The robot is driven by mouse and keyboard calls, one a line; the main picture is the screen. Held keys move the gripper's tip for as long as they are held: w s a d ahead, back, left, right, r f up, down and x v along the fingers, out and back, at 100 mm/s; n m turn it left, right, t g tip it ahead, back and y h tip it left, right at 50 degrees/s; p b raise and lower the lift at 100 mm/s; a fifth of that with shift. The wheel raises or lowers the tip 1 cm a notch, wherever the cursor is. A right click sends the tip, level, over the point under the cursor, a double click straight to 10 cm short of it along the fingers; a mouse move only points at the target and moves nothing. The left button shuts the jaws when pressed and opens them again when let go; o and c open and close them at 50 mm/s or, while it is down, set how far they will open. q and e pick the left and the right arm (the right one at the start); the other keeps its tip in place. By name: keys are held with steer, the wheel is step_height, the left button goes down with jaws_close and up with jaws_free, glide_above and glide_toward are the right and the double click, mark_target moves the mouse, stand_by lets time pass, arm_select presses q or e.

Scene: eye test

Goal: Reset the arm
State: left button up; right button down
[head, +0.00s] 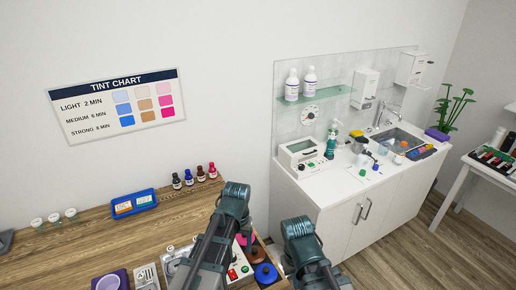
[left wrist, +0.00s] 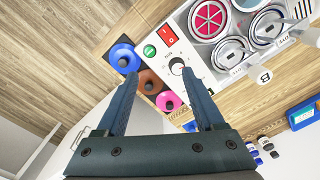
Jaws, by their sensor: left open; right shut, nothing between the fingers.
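In the left wrist view my left gripper (left wrist: 159,75) is open, its two dark teal fingers apart with nothing between the tips. Beyond the fingers are a white control box (left wrist: 175,45) with a red switch and a dial, and pink, brown and blue round items. In the head view my two folded arms rise from the bottom edge, over and beside the wooden table (head: 90,245). The left arm partly covers the control box (head: 239,272). The left gripper's fingers cannot be made out there. My right gripper's fingers do not show in either view.
Several small bottles (head: 189,178) and a blue tray (head: 133,204) stand along the table's back. A purple tray (head: 122,275) is near the front. A white sink counter (head: 330,188) stands to the right, beyond a floor gap. A tint chart (head: 118,105) hangs on the wall.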

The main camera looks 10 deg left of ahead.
arm_select(q)
steer(key=s+d+f+m+b, duration=0.3)
steer(key=s+d+f+b, duration=0.4)
steer(key=s+f, duration=0.2)
steer(key=shift+s+m+y, duration=0.3)
steer(key=shift+s+y, duration=0.1)
steer(key=shift+s, duration=0.5)
arm_select(e)
step_height(320, 180, down, 9)
steer(key=shift+f, duration=0.2)
arm_select(q)
steer(key=shift+f, duration=0.1)
